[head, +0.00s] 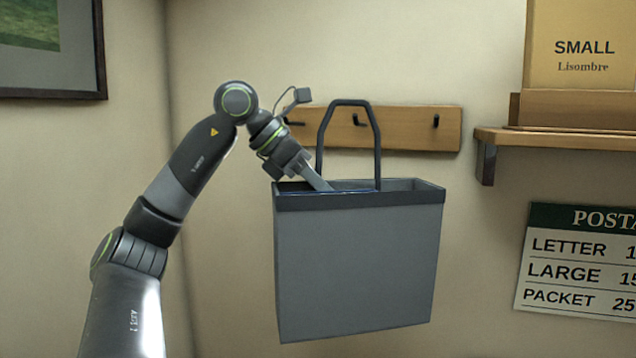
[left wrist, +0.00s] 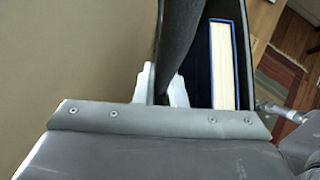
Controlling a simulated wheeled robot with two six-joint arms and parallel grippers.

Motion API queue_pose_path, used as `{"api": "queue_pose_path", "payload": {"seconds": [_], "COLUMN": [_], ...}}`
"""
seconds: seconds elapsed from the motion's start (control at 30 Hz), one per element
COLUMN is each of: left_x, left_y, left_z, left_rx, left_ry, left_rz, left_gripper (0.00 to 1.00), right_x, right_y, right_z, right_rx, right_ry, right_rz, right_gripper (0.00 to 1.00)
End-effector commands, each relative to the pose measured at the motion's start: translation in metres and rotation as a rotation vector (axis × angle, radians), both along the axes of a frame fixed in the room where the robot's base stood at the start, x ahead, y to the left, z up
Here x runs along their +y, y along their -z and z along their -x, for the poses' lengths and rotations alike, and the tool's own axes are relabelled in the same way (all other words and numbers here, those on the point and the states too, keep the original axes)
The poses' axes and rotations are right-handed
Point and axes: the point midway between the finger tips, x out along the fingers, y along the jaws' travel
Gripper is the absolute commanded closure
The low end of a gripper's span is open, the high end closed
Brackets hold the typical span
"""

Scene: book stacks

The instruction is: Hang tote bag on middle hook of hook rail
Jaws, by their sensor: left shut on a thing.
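The grey tote bag (head: 355,265) hangs upright, with a dark rim and a stiff dark handle (head: 350,103) standing up. The wooden hook rail (head: 400,140) is on the wall behind it. The middle hook (head: 359,120) shows inside the handle loop in the head view; I cannot tell the depth between them. My left gripper (head: 325,184) reaches to the bag's top from the left and is shut on it. In the left wrist view, my left gripper (left wrist: 163,88) has its fingers on either side of a dark part of the bag.
The right hook (head: 436,120) is bare; my wrist partly covers the rail's left end. A wooden shelf (head: 560,140) with a box juts out at right. A price sign (head: 575,262) hangs below. A blue-covered book (left wrist: 222,65) sits in the bag.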

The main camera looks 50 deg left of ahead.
Motion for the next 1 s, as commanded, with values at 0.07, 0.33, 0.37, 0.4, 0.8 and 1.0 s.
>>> {"api": "queue_pose_path", "payload": {"seconds": [0.07,0.33,0.37,0.4,0.8,1.0], "left_x": [0.002,0.009,0.009,0.011,0.020,0.025], "left_y": [-0.002,-0.001,-0.001,-0.001,0.001,0.001], "left_z": [-0.004,-0.016,-0.018,-0.020,-0.038,-0.047], "left_rx": [-0.002,-0.002,-0.002,-0.002,-0.002,-0.002], "left_ry": [-0.001,0.000,-0.001,-0.001,0.000,0.000], "left_rz": [0.005,0.004,0.005,0.004,0.004,0.004], "left_gripper": [1.00,1.00,1.00,1.00,1.00,1.00], "right_x": [0.001,0.002,0.002,0.002,0.002,0.002], "right_y": [-0.004,-0.012,-0.013,-0.015,-0.027,-0.034], "right_z": [0.000,-0.001,-0.001,-0.001,-0.001,-0.001], "right_rx": [-0.001,-0.001,-0.001,-0.001,-0.002,-0.001], "right_ry": [0.000,0.001,0.001,0.001,0.000,0.001], "right_rz": [-0.001,-0.003,-0.003,-0.003,-0.003,-0.002], "right_gripper": [0.47,0.47,0.47,0.47,0.47,0.47]}}
